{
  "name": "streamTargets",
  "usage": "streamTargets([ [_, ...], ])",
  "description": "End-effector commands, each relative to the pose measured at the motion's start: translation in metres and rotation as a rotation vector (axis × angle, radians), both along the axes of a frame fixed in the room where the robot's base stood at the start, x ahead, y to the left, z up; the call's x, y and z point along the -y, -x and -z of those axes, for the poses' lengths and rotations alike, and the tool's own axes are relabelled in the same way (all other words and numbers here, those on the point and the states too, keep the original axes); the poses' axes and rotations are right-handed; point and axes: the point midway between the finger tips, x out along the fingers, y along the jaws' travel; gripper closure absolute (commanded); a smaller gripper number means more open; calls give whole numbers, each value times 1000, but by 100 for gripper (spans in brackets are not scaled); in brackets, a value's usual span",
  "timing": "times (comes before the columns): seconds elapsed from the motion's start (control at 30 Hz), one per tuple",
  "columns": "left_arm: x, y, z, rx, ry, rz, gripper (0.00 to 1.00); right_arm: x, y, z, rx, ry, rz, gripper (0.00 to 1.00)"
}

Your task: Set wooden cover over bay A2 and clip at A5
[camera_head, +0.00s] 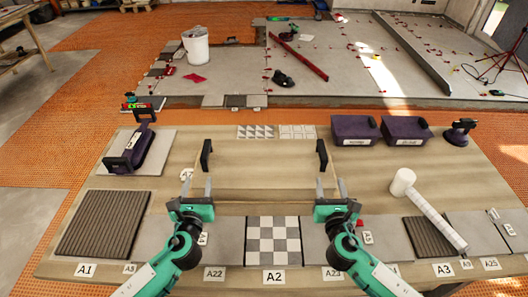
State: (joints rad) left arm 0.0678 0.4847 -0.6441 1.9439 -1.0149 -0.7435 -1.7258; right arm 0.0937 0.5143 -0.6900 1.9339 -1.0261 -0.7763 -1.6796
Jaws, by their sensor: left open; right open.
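The wooden cover (264,182) is a pale board with a black handle at each side, the left handle (206,155) and the right handle (322,156). It lies on the table behind bay A2 (273,240), which shows a grey and white checkered surface and is uncovered. My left gripper (196,184) is open just in front of the left handle. My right gripper (331,186) is open just in front of the right handle. Both look empty; whether they touch the cover I cannot tell. A small red part (360,223) lies beside my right gripper; I cannot tell if it is the clip.
A white mallet (403,182) lies at right, near ribbed bay A3 (427,238). Ribbed bay A1 (104,224) is at left. Purple boxes (355,130) stand at the back right, and a purple-black tool (130,151) at the back left. Two patterned sheets (256,132) lie behind the cover.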

Motion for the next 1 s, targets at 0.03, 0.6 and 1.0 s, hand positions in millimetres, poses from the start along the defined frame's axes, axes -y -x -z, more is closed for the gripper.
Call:
streamTargets([
  [0.03, 1, 0, 0, 2, -10, 3, 55, 0, 0, 0, 2, 9, -3, 55],
  [0.6, 0, -17, -1, 5, -17, 2, 55, 0, -17, 0, 5, 15, -2, 55],
  [1.0, 0, -94, -1, 5, -15, 2, 55, 0, -94, -1, 5, 15, -2, 55],
])
